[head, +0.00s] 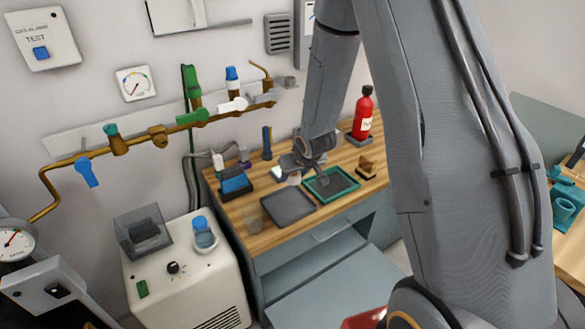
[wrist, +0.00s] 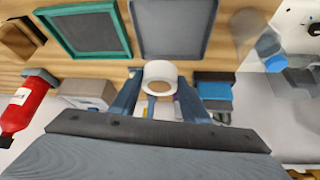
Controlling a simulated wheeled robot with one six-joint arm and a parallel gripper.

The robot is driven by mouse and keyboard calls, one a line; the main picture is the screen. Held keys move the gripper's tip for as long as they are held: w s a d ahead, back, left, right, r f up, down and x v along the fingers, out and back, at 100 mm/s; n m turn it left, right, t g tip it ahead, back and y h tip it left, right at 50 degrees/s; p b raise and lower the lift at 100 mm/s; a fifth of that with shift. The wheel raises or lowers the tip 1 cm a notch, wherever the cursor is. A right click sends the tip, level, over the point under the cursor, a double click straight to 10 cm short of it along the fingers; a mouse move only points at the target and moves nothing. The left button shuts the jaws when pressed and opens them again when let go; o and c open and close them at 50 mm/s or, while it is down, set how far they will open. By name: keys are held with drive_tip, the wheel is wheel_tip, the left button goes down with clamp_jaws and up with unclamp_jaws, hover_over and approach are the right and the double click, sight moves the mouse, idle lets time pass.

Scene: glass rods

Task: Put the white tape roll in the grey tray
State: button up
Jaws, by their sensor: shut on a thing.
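The white tape roll (wrist: 160,68) is held between the two fingers of my gripper (wrist: 160,92) in the wrist view, with its ring opening showing. In the head view the roll (head: 292,180) is a small white patch under my gripper (head: 295,173), partly hidden by it. The grey tray (head: 287,206) lies flat and empty on the wooden bench, in front of the gripper and roll in the head view. In the wrist view the grey tray (wrist: 175,28) is just above the roll. How high the roll is above the bench is hard to tell.
A green-rimmed tray (head: 353,185) lies right of the grey tray. A clear glass (head: 252,215) stands at its left. A blue-and-black box (head: 235,184) is behind left. A red bottle (head: 363,117) and a wooden block (head: 367,168) stand to the right.

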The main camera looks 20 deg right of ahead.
drive_tip(key=shift+f+b, duration=2.35)
drive_tip(key=shift+f, duration=0.55)
drive_tip(key=o, duration=1.1)
drive_tip(key=shift+d, duration=0.1)
drive_tip(key=b+v, duration=0.1)
drive_tip(key=v, duration=0.7)
